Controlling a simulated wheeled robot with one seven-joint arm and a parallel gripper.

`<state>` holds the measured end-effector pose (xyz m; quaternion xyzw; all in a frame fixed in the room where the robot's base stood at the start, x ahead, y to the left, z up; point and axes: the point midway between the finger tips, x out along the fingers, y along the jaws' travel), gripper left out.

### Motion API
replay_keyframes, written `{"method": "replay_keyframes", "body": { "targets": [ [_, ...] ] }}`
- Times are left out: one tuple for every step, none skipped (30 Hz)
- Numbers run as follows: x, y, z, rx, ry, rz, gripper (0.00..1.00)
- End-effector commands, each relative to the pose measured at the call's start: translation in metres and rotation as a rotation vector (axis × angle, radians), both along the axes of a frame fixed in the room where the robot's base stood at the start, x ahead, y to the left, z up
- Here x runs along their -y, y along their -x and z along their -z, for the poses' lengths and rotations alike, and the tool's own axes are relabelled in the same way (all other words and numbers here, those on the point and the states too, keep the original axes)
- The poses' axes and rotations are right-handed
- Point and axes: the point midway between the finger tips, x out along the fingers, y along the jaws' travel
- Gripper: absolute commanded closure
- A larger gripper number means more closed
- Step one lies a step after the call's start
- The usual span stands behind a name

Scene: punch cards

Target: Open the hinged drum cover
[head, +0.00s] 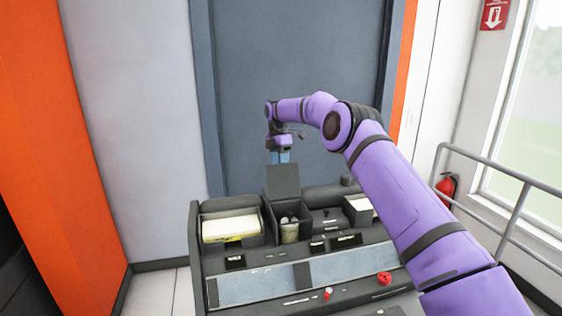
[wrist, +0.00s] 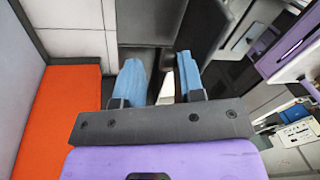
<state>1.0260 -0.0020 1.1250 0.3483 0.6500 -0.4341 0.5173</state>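The drum cover (head: 283,180) is a dark square panel standing upright at the back of an open box on the machine. A pale drum (head: 289,231) shows inside the box below it. My gripper (head: 281,157) is just above the cover's top edge, blue fingers pointing down. I cannot tell whether they touch the cover or are behind it. In the wrist view my gripper (wrist: 161,76) has its two blue fingers apart, with nothing clearly held between them.
The dark machine (head: 232,262) has a tray of yellowish cards (head: 231,228) at left and a smaller card bin (head: 359,209) at right. A red knob (head: 384,278) is on its front. A blue-grey door (head: 300,60) stands behind. A metal rail (head: 510,215) runs at right.

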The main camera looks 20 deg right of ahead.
Motion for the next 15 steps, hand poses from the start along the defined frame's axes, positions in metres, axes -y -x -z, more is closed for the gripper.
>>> {"method": "replay_keyframes", "body": {
  "targets": [
    [-0.0032,0.0074,0.0313,-0.055,0.002,-0.008,0.50],
    [-0.0031,0.0076,0.0313,-0.055,0.002,-0.008,0.50],
    [-0.0028,0.0076,0.0313,-0.056,0.002,-0.007,0.50],
    [-0.0027,0.0077,0.0313,-0.056,0.002,-0.007,0.50],
    [-0.0025,0.0077,0.0313,-0.056,0.002,-0.007,0.50],
    [-0.0022,0.0078,0.0312,-0.057,0.003,-0.006,0.50],
    [-0.0021,0.0078,0.0312,-0.057,0.003,-0.006,0.50],
    [-0.0019,0.0078,0.0312,-0.057,0.003,-0.006,0.50],
    [-0.0017,0.0078,0.0312,-0.057,0.003,-0.006,0.50],
    [-0.0015,0.0078,0.0310,-0.057,0.004,-0.005,0.50],
    [-0.0013,0.0077,0.0307,-0.057,0.004,-0.005,0.50],
    [-0.0011,0.0074,0.0298,-0.056,0.004,-0.005,0.50],
    [-0.0010,0.0072,0.0285,-0.056,0.004,-0.005,0.50],
    [-0.0009,0.0068,0.0266,-0.055,0.005,-0.004,0.50],
    [-0.0007,0.0061,0.0232,-0.054,0.004,-0.004,0.50]
  ]
}}
